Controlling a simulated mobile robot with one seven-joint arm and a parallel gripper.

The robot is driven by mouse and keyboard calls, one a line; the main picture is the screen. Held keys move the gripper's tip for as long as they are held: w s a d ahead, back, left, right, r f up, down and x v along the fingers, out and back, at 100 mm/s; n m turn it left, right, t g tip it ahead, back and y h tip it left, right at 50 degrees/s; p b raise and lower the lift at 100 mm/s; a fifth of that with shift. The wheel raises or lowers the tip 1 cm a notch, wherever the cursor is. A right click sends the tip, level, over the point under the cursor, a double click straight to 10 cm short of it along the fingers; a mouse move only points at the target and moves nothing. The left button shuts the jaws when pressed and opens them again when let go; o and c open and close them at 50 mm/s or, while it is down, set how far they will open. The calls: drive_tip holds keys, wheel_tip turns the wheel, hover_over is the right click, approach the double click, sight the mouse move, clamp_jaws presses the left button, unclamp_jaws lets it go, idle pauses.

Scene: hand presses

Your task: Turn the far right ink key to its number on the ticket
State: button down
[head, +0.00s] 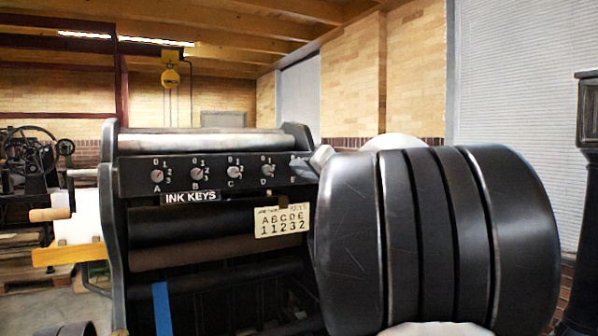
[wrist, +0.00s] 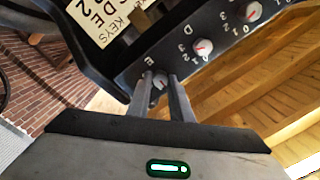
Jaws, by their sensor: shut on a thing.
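The ink keys are a row of small round knobs with red pointers on a dark panel (head: 215,172), lettered from A at the left. The far right key E (wrist: 160,83) sits between the two fingers of my gripper (wrist: 161,80) in the wrist view, and the jaws are shut on it. Its pointer and most of its numbers are hidden by the fingers. In the head view key E is hidden behind my gripper (head: 314,160). The ticket (head: 282,220) reads A B C D E over 1 1 2 3 2, so E has 2.
Key D (head: 267,170) is the nearest neighbour, left of E in the head view; it also shows in the wrist view (wrist: 203,46). Keys A (head: 157,175), B (head: 196,174) and C (head: 233,172) lie further left. Dark rollers (head: 190,219) lie below the panel.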

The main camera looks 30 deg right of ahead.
drive_tip(key=m+b, duration=0.1)
drive_tip(key=m, duration=0.6)
drive_tip(key=m+b, duration=0.2)
drive_tip(key=m, duration=0.6)
drive_tip(key=shift+f+m+t+h, duration=0.1)
drive_tip(key=shift+m+t+h, duration=0.2)
drive_tip(key=shift+m, duration=0.3)
drive_tip(key=c, duration=1.6)
unclamp_jaws()
drive_tip(key=shift+f, duration=0.1)
